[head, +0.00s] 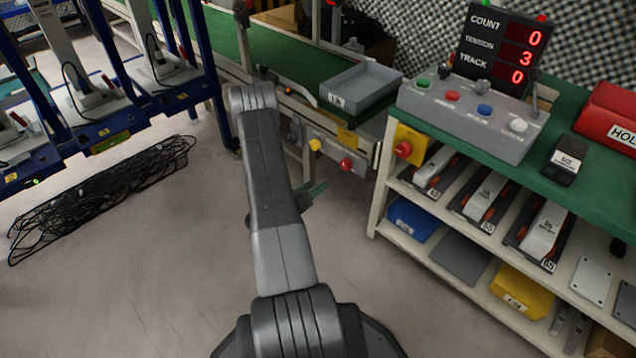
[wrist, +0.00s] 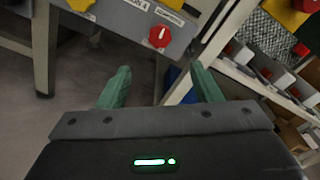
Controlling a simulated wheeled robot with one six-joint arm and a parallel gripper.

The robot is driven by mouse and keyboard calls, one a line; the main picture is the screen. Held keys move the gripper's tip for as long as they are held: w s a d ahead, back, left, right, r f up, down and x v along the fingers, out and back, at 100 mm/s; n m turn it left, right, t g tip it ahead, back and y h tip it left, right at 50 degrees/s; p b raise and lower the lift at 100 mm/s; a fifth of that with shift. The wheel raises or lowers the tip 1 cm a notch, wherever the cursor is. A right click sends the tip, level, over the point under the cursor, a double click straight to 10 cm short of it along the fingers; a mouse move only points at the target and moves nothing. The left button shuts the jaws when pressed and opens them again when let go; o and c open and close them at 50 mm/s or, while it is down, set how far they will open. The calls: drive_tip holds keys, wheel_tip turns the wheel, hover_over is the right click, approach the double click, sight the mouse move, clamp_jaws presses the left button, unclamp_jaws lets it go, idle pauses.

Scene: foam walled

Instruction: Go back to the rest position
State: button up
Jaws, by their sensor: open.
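My gripper (wrist: 162,88) shows in the wrist view with its two green fingers spread apart and nothing between them. In the head view, my arm reaches forward over the floor, and a green finger of my gripper (head: 313,196) shows beside the arm's upper part; the rest of the gripper is hidden behind the arm. The gripper hangs in free space in front of the conveyor table's control panel (head: 330,152) and left of the shelf bench.
A green-topped bench (head: 600,178) with shelves stands at the right, carrying a button box (head: 465,115) and a counter display (head: 503,48). Black cables (head: 100,195) lie on the floor at left; the floor (head: 150,290) in front is clear.

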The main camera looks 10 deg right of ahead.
sight(344, 166)
idle(0.3)
drive_tip(key=b+x, duration=0.4)
drive_tip(key=x, duration=0.9)
drive_tip(key=shift+w+d+f, duration=0.1)
drive_tip(key=shift+w+d, duration=0.15)
drive_tip(key=shift+d, duration=0.1)
drive_tip(key=shift+a, duration=0.1)
